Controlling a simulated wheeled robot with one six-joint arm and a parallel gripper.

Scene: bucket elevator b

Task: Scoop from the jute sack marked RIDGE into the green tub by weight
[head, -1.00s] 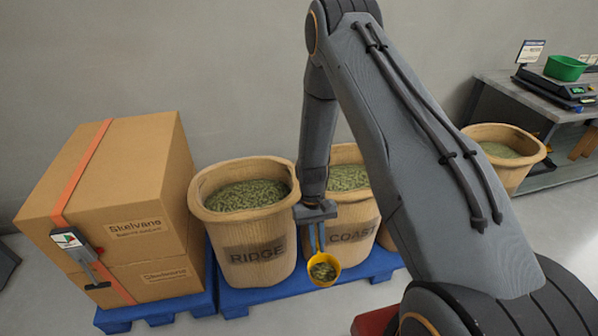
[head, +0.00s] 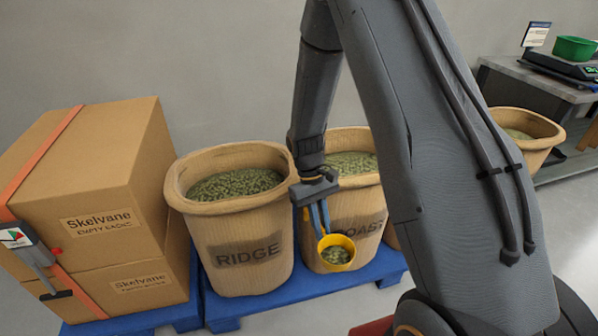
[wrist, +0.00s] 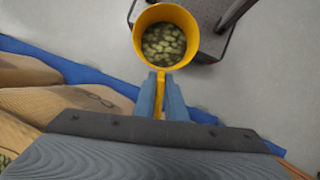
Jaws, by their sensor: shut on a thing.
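My gripper (head: 319,217) is shut on the handle of a yellow scoop (head: 325,242), which also shows in the wrist view (wrist: 140,45). The scoop holds green pellets (wrist: 164,44). It hangs in front of the sack marked COAST, beside and apart from the RIDGE sack. The jute sack marked RIDGE (head: 215,262) stands open on a blue pallet, filled with green pellets (head: 236,184). The green tub (head: 575,49) sits on a scale (head: 557,66) at the far right. Its inside and the scale's reading cannot be made out.
The COAST sack (head: 366,207) stands right of RIDGE, partly behind my arm. Strapped cardboard boxes (head: 95,195) stand at left on the blue pallet (head: 290,297). Another open sack (head: 537,143) stands near the grey bench (head: 522,88). The floor at front right is clear.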

